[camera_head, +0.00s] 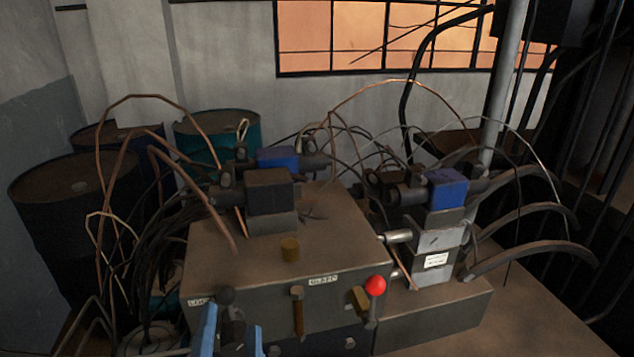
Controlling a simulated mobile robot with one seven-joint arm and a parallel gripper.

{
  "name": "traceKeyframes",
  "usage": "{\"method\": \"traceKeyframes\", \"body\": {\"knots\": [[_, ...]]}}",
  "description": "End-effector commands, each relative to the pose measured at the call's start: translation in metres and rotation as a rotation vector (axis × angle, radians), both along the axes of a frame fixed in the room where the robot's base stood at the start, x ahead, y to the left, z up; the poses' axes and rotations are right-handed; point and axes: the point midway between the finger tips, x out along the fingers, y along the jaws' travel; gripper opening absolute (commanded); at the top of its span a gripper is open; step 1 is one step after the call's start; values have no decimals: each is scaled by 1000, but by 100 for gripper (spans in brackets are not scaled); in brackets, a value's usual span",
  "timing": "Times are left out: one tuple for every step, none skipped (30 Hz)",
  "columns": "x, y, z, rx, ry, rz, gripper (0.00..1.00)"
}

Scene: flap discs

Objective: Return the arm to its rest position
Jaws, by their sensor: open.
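Two light blue parts at the bottom edge, left of centre, look like the fingers of my gripper (232,338). They stand apart, with dark machine parts showing between them and no held object visible. The rest of my arm is below the picture. The gripper shows in front of the near face of a grey machine block (330,231); I cannot tell whether it touches the block.
A red-knobbed lever (375,287) and a brown lever (298,312) stick out of the block's front. Valves with blue tops (446,188) and many looping hoses crowd the machine. Dark drums (72,205) stand at left. Bare surface (535,320) shows at lower right.

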Motion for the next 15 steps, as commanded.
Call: {"method": "traceKeyframes", "body": {"knots": [[11,-8,34,-45,-85,-24,70],[16,-13,52,-78,-131,-39,70],[22,-20,77,-125,-192,-63,70],[25,-26,95,-161,-237,-82,70],[27,-31,114,-197,-280,-102,70],[29,-38,139,-245,-339,-131,70],[29,-44,157,-283,-382,-155,70],[28,-50,176,-319,-425,-180,70],[26,-57,200,-369,-480,-216,70],[23,-63,218,-407,-519,-244,70],[20,-68,235,-443,-557,-272,70],[15,-75,256,-490,-605,-312,70],[10,-80,271,-524,-637,-339,70],[6,-84,285,-555,-668,-366,70],[0,-89,301,-593,-702,-400,70]]}}
